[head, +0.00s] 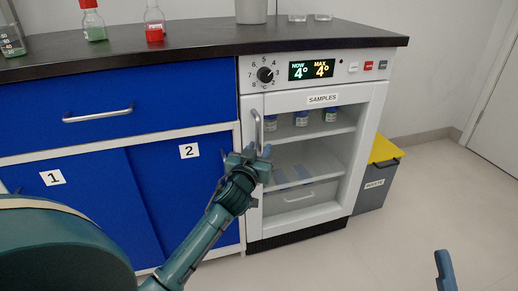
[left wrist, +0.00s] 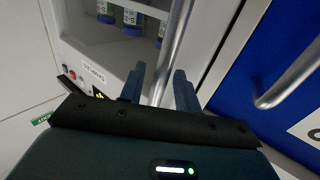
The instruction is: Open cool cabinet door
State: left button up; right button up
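The cool cabinet (head: 318,100) is white, with a glass-fronted door that looks shut and a label reading SAMPLES. Its vertical metal handle (head: 257,128) is on the door's left side. My left gripper (head: 262,153) is at the lower part of this handle. In the left wrist view the handle (left wrist: 176,45) runs between the two parted fingers of the left gripper (left wrist: 160,88), with gaps on both sides. A part of my right gripper (head: 445,270) shows at the lower right, far from the cabinet; its opening is hidden.
Blue cupboards (head: 70,110) with a drawer handle (head: 97,114) adjoin the cabinet on the left. A dark countertop (head: 190,42) above carries flasks and a grey container (head: 251,11). A waste bin (head: 372,196) with a yellow lid stands right of the cabinet. The floor in front is clear.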

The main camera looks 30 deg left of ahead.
pick_arm(q)
jog(key=shift+c, duration=0.4)
grip_shut()
jog(key=shift+d, duration=0.1)
